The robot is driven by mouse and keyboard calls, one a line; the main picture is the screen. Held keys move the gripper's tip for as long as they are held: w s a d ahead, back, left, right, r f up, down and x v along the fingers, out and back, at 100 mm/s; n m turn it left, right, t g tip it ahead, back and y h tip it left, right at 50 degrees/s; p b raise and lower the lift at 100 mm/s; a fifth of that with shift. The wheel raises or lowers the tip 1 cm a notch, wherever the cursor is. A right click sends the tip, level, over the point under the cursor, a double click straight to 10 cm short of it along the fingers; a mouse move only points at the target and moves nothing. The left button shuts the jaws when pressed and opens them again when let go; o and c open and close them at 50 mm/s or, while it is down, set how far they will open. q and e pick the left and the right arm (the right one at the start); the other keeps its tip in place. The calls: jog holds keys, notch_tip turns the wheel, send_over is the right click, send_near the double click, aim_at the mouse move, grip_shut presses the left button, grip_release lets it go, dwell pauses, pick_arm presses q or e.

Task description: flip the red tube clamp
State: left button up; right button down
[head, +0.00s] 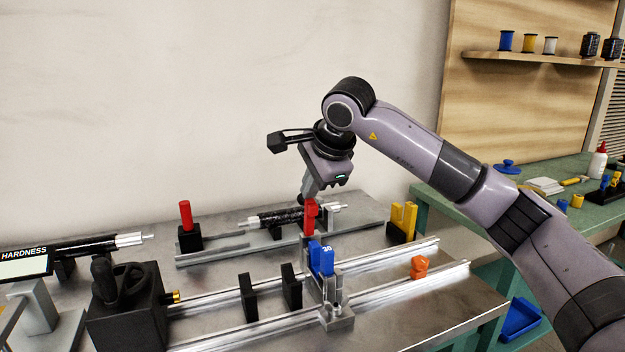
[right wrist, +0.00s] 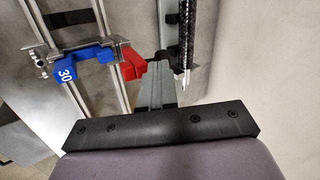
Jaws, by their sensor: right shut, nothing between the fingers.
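The red tube clamp (head: 310,216) stands at the near side of the black carbon tube (head: 272,217), just behind a blue block marked 30 (head: 321,258). In the right wrist view the red clamp (right wrist: 131,63) shows as an angled piece beside the blue block (right wrist: 85,64). My right gripper (head: 307,194) points down from above, its tips at the top of the red clamp in the head view. It is shut with nothing held; its fingers (right wrist: 157,76) show close beside the red clamp in the right wrist view. Whether they touch it I cannot tell. My left gripper is out of view.
A red cylinder (head: 186,214) stands in a black block at left. A yellow block (head: 403,219) and an orange piece (head: 419,267) lie to the right. Metal rails (head: 395,290) cross the bench front, with two black uprights. A black machine block (head: 126,312) stands front left.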

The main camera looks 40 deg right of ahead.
jog(key=shift+w+d+r+g+p, duration=0.1)
jog(key=shift+w+r+g+p, duration=0.2)
jog(key=shift+p, duration=0.7)
jog(key=shift+w+d+f+g+p, duration=0.1)
jog(key=shift+w+g+p, duration=0.2)
jog(key=shift+p, duration=0.45)
jog(key=shift+w+p, duration=0.15)
jog(key=shift+p, duration=0.45)
jog(key=shift+g, duration=0.3)
